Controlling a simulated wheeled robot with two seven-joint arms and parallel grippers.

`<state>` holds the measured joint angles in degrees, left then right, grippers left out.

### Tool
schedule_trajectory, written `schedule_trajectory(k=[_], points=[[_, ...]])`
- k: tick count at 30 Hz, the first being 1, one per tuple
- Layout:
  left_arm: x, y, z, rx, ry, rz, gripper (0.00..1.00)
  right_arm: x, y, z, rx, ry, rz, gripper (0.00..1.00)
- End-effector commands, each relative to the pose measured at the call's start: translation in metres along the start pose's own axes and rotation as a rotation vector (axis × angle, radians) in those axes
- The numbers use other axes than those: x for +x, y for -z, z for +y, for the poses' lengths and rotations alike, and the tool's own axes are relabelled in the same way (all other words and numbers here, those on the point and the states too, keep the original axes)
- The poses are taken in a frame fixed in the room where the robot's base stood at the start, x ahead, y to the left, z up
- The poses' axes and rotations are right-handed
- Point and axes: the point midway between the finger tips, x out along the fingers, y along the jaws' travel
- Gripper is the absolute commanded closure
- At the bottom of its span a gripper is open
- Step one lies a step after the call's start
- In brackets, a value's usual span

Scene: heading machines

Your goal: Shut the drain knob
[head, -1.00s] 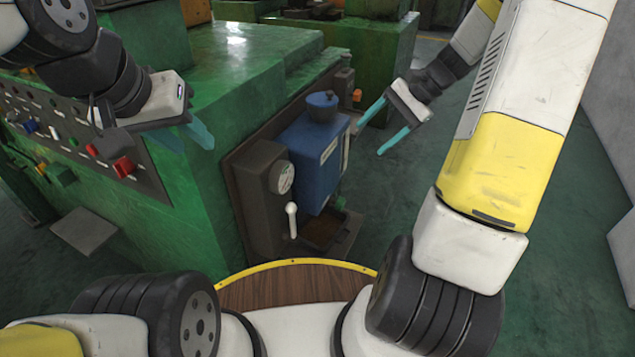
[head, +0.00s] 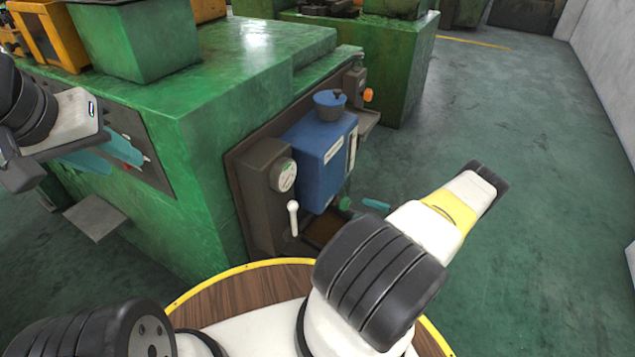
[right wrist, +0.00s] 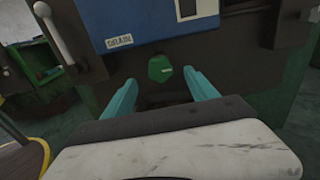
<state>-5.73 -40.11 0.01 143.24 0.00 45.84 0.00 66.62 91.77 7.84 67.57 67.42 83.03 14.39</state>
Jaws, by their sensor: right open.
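The green drain knob (right wrist: 160,68) sits under the blue tank (right wrist: 150,20), just below and right of its "DRAIN" label (right wrist: 118,41). In the head view the knob (head: 345,203) shows small beneath the blue tank (head: 320,160). My right gripper (right wrist: 160,88) is open, with its teal fingers either side of the line to the knob; the knob lies between and slightly beyond the tips. I cannot tell if a finger touches it. In the head view only one right finger (head: 375,204) shows, near the knob. My left gripper (head: 105,155) is at the left, its teal fingers apart, away from the knob.
A white-handled lever (head: 294,217) and a gauge (head: 283,175) stand left of the tank. A dark tray (head: 325,228) lies below the knob. The green machine (head: 190,130) fills the left. Open floor (head: 530,190) lies to the right.

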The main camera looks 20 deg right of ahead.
Motion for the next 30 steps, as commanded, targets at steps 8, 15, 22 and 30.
schedule_trajectory(k=[8,15,22,30], points=[[0.0,0.0,0.0,0.0,0.0,0.0,0.64,0.016,0.008,0.001,0.017,0.027,-0.017,0.33],[0.0,0.0,0.0,0.0,0.0,0.0,0.64,0.055,0.008,0.001,0.018,0.025,-0.015,0.33],[0.0,0.0,0.0,0.0,0.0,0.0,0.64,0.073,0.008,0.0,0.017,0.027,-0.014,0.33],[0.0,0.0,0.0,0.0,0.0,0.0,0.64,0.074,0.008,0.0,0.017,0.027,-0.014,0.35]])
